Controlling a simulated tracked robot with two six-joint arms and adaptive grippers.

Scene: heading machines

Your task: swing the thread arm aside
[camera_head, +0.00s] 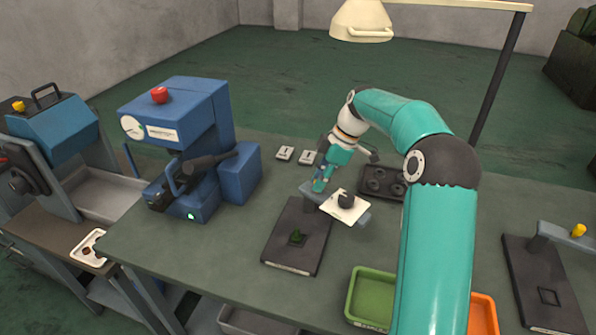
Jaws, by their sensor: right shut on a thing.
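The thread arm (364,220) is a grey-blue bar above the dark base plate (285,245) of a stand on the middle of the table. A white plate (335,208) with a dark round piece (346,199) on it is at the bar. My right gripper (319,184) is at the bar's left part and is shut on it; the exact grip is small and partly hidden by the fingers. A small dark green piece (297,237) lies on the base plate. My left gripper is out of view.
A blue machine (185,120) with a red button stands at left. Green (368,297) and orange (484,315) bins sit in front. A similar stand (530,285) is at right. A lamp (360,22) hangs above.

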